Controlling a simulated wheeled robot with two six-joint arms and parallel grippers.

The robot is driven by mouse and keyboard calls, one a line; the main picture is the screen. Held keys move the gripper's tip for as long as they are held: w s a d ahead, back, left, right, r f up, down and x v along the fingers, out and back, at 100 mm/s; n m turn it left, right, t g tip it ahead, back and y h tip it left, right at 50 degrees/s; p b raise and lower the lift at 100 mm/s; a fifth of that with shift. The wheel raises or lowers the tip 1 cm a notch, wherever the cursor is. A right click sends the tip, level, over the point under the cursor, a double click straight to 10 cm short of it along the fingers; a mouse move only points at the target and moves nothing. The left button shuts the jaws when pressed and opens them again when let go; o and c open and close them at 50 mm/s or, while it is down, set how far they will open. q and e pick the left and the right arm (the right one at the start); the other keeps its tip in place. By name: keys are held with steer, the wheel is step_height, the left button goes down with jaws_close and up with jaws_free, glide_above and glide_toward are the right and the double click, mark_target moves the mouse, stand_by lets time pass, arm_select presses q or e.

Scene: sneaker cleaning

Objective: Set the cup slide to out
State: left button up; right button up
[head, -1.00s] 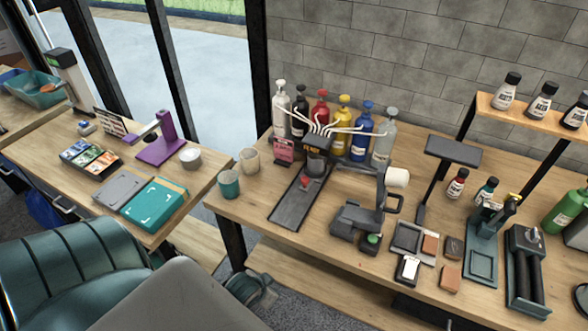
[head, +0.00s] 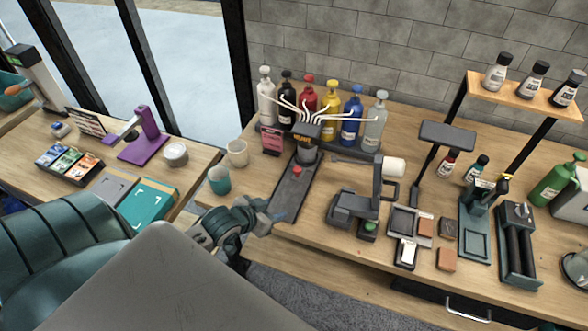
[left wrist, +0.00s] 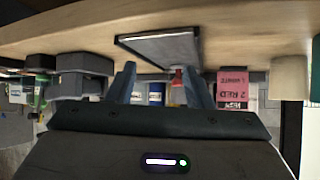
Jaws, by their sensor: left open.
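The cup slide appears to be the long dark track (head: 288,197) running from under the dispenser head (head: 306,142) toward the table's front edge. A small red piece (head: 297,170) sits on it near the dispenser. In the left wrist view, which looks upside down, the track's near end (left wrist: 165,46) lies just beyond the fingers. My left gripper (head: 277,218) is at the track's front end, at the table edge. Its two fingers (left wrist: 160,85) are apart with nothing held between them. I cannot tell whether it touches the track. My right gripper is not in view.
Several coloured pump bottles (head: 330,102) stand behind the dispenser. A teal cup (head: 219,180) and a beige cup (head: 237,153) stand left of the track. A dark device with a white roll (head: 393,167) stands to the right. Bare wood lies between it and the track.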

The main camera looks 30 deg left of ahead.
mark_target(296, 170)
arm_select(q)
steer(key=w+a+r+t, duration=0.1)
steer(key=w, duration=0.1)
steer(key=w+a+r+t, duration=0.1)
steer(key=a, duration=0.1)
steer(key=w+a+r+h, duration=0.1)
steer(key=w, duration=0.1)
steer(key=shift+w+a+r+t, duration=0.3)
steer(key=shift+w+r+t, duration=0.05)
steer(key=shift+t, duration=0.05)
steer(key=x, duration=1)
steer(key=shift+w+d, duration=0.15)
steer(key=shift+w, duration=0.1)
jaws_close()
